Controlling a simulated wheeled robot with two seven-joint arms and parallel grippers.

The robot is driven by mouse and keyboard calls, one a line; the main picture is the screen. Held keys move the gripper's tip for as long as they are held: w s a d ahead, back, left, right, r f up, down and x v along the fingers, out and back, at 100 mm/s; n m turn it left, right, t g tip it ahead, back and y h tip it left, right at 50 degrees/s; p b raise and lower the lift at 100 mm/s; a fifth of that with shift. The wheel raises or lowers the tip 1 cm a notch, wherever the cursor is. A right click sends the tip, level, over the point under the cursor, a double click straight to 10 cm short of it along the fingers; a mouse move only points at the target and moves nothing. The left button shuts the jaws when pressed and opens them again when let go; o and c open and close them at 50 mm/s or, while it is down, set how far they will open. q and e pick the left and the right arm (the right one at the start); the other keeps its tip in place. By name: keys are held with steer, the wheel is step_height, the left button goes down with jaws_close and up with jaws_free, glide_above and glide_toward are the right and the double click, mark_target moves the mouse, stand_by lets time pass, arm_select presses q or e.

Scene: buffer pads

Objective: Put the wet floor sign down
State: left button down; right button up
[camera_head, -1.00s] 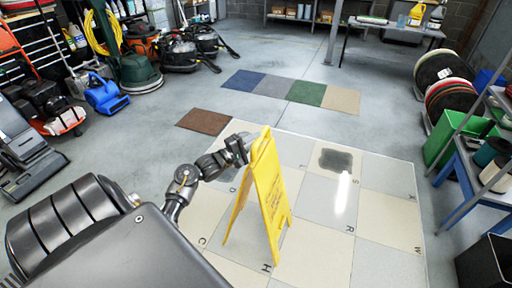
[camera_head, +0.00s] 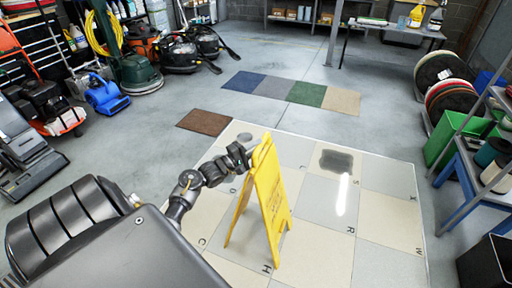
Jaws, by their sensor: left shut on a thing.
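A yellow wet floor sign (camera_head: 270,198) stands upright and spread in an A shape in the head view. Its feet appear to be at the surface of the checkered tile floor (camera_head: 322,211), near the tile marked H; I cannot tell whether they bear its weight. My left gripper (camera_head: 250,153) is shut on the sign at its top left edge. The fingertips are partly hidden against the sign. My right gripper is not in view.
A dark wet patch (camera_head: 336,161) lies on the tiles right of the sign. Coloured mats (camera_head: 305,93) and a brown mat (camera_head: 204,122) lie beyond. A green bin (camera_head: 452,138) and shelving stand at the right. Floor machines, including a blue blower (camera_head: 106,95), stand at the left.

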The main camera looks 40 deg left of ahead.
arm_select(q)
steer(key=c, duration=1.7)
jaws_free()
steer(key=shift+s+d+f, duration=0.1)
steer(key=shift+d+f, duration=0.05)
steer(key=shift+f, duration=0.3)
steer(key=o, duration=0.4)
steer(key=shift+f, duration=0.1)
steer(key=shift+r, duration=0.6)
steer(key=shift+p+v, duration=0.35)
steer(key=shift+v, duration=5.55)
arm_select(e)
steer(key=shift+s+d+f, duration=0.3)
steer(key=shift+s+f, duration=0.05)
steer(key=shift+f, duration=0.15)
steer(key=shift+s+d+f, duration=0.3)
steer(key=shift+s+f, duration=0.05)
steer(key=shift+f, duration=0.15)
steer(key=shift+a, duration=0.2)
